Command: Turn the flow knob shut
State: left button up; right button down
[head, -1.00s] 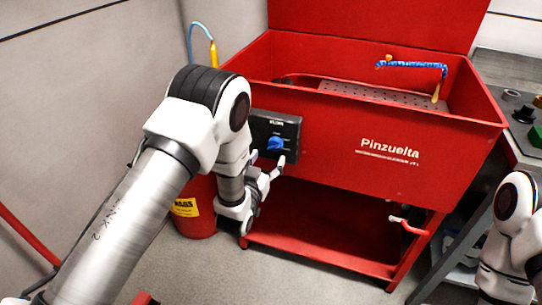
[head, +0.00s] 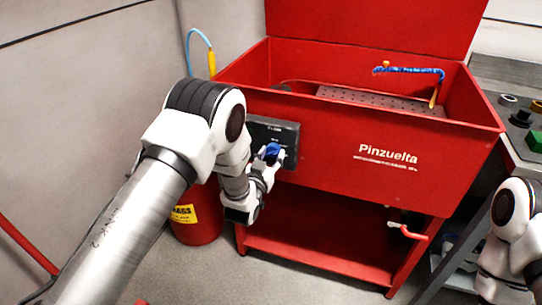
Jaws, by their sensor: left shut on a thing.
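The blue flow knob (head: 270,152) sits on a dark control panel (head: 287,130) on the front of the red parts washer (head: 330,130), left of the "Pinzuelta" lettering. My left gripper (head: 271,160) is at the panel, shut on the knob with its fingers around it. The fingers and wrist hide the lower part of the knob, so its pointer position cannot be read. My right arm shows at the right edge, but its gripper is out of view.
A red drum (head: 196,215) with a yellow label stands below my left arm. A red-handled valve (head: 405,230) sticks out under the washer at the right. A blue hose (head: 408,70) lies over the basin. A bench with buttons (head: 522,118) stands at the far right.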

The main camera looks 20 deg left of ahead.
pick_arm(q)
jog(key=shift+n, duration=0.3)
jog(key=n, duration=0.5)
jog(key=shift+r+n, duration=0.15)
jog(key=shift+n, duration=0.25)
jog(key=n+p, duration=0.1)
jog(key=n, duration=0.4)
jog(key=shift+d+n, duration=0.1)
jog(key=shift+n, duration=0.2)
jog(key=o, duration=1.1)
jog(key=shift+o, duration=0.2)
jog(key=shift+s, duration=0.1)
